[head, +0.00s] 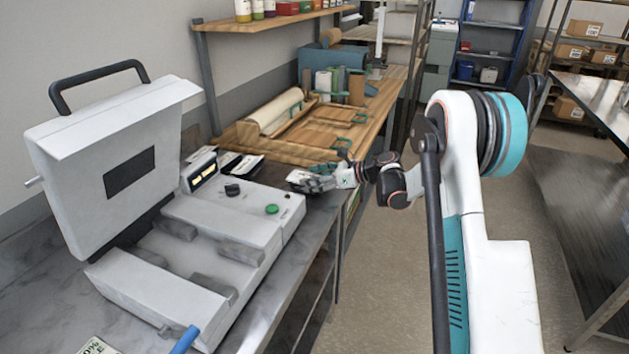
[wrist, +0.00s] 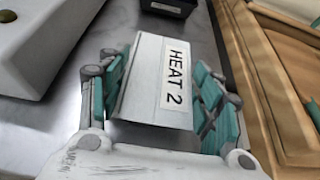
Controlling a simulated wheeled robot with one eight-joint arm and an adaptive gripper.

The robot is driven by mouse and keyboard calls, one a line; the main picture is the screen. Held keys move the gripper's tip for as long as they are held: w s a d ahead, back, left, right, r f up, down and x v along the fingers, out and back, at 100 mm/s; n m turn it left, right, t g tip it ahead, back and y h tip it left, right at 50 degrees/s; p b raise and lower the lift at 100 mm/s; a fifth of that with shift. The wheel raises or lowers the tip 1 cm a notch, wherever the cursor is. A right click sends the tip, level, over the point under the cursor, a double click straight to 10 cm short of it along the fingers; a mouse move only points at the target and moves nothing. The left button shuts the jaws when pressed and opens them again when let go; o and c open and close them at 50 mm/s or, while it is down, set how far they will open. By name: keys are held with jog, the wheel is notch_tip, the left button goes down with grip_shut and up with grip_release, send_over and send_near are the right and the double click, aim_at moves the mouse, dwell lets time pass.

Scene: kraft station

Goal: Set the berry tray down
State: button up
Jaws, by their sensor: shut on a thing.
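My gripper (head: 322,181) is over the front edge of the grey counter, just right of the white machine. In the wrist view its teal-padded fingers (wrist: 163,85) are on both sides of a pale grey box-like piece (wrist: 146,88) with a white label reading "HEAT 2". My gripper is shut on this piece. No berries show on it, and I cannot tell whether it is the berry tray. A dark tray (head: 247,166) lies on the counter behind the machine. A dark tray edge (wrist: 168,7) also shows at the top of the wrist view.
The white machine (head: 215,222) stands with its lid (head: 105,150) raised on the grey counter (head: 40,300). A wooden bench (head: 310,155) with boards and a paper roll (head: 275,110) adjoins it. A metal table (head: 590,100) stands right, across open floor.

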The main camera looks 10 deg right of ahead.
jog(key=o, duration=1.3)
jog(key=shift+c, duration=0.2)
jog(key=shift+d+r, duration=0.15)
jog(key=p+v, duration=0.3)
jog(key=v, duration=0.8)
jog(key=shift+s+d, duration=0.25)
jog(key=shift+s, duration=0.05)
